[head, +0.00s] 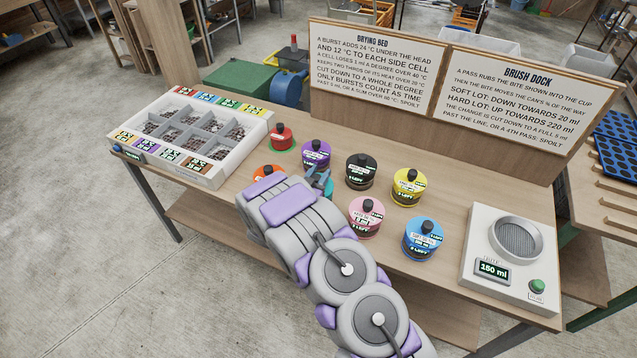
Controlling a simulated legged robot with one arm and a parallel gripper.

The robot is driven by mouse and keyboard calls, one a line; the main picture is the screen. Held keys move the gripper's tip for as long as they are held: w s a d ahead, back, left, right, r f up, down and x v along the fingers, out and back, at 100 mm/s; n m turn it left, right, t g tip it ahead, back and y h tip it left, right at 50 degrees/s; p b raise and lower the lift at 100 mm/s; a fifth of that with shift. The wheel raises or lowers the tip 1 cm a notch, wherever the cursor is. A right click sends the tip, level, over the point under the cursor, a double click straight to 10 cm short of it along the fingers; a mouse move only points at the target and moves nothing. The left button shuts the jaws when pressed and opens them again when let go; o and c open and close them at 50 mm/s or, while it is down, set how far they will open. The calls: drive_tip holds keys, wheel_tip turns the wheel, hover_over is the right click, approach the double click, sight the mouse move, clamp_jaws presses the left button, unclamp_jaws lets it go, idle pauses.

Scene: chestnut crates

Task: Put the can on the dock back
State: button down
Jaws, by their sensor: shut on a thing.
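My gripper (318,179) is over the middle of the table, at the near row of cans, and my arm hides much of what is below it. It is shut on a can of which only a teal edge (329,187) shows beside the jaws. I cannot tell whether that can touches the table. The brush dock (480,268) is a white box at the right with a round mesh-bottomed cup (517,240), a display reading 150 ml and a green button. No can stands on it.
Purple (316,155), black (361,172), yellow (409,188), pink (365,220), blue (422,241) and partly hidden orange (267,174) cans surround my gripper. A small red can (281,140) stands farther back. The drying bed (228,160) is at left. Two signs stand behind.

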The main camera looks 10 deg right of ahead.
drive_tip(key=shift+f+b, duration=0.4)
drive_tip(key=shift+f, duration=1.35)
drive_tip(key=c, duration=0.7)
unclamp_jaws()
drive_tip(key=p+v, duration=0.1)
drive_tip(key=v, duration=1.1)
drive_tip(key=shift+p, duration=0.3)
